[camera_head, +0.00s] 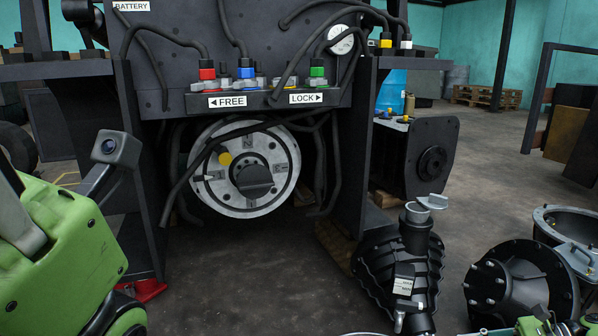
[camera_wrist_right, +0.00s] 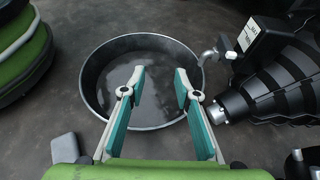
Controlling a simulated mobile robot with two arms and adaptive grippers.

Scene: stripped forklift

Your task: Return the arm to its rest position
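My right gripper (camera_wrist_right: 161,72) is open in the right wrist view, its two teal-padded fingers apart with nothing between them. The fingertips appear over a round metal pan (camera_wrist_right: 88,88) on the floor; I cannot tell the height above it. In the head view, only green parts of my right arm (camera_head: 540,325) show at the bottom right edge. My green left arm (camera_head: 65,245) fills the lower left of the head view. Its gripper fingers are not visible.
The dark forklift frame (camera_head: 345,185) stands ahead, with a round metal disc (camera_head: 285,165) and hoses. A black ribbed gearbox-like part (camera_head: 370,262) and a flanged black housing (camera_head: 520,280) lie right of centre. The floor below the disc (camera_head: 250,270) is clear.

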